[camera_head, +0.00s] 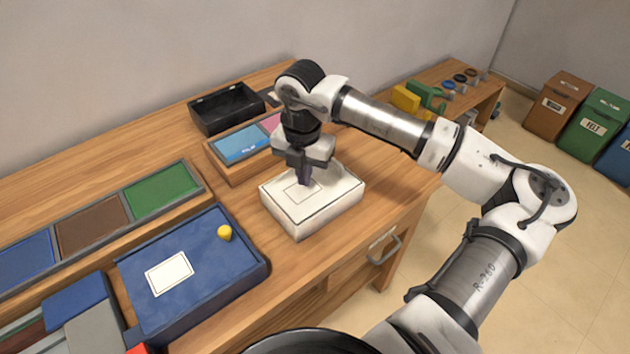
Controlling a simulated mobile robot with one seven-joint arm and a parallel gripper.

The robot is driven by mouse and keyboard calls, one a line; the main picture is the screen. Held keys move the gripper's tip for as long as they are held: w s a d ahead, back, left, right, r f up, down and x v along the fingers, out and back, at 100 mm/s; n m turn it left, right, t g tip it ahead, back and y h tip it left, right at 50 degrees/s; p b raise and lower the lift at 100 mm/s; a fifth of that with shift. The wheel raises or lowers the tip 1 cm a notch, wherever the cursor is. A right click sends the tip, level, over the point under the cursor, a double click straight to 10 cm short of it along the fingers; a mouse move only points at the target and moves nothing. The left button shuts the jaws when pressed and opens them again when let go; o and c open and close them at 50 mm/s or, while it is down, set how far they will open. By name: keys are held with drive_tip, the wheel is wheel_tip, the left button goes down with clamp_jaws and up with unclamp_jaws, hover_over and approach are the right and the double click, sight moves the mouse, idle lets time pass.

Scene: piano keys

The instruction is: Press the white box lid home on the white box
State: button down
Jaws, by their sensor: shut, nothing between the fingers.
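The white box (330,216) stands on the wooden table near its right front edge. Its white lid (336,182) lies on top and looks roughly level; a thin outlined rectangle marks its top. I cannot tell from this view whether the lid is fully seated. My gripper (305,183) points straight down over the lid, a little left of its middle. Its fingers are shut with nothing between them. The tips are at or very near the lid's top; whether they touch is too small to tell.
A blue box (200,262) with a yellow knob (224,233) is at the front left. Behind the white box are a wooden tray with blue and pink panels (241,145) and a black open tray (226,108). A drawer handle (384,250) juts below the table's right front edge.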

sight(305, 189)
drive_tip(key=shift+f+b, duration=0.9)
drive_tip(key=shift+b, duration=0.35)
idle(1.2)
drive_tip(key=shift+r, duration=0.1)
idle(0.4)
wheel_tip(305, 189, up, 7)
drive_tip(key=p, duration=0.3)
drive_tip(key=shift+r, duration=0.2)
idle(0.4)
idle(0.4)
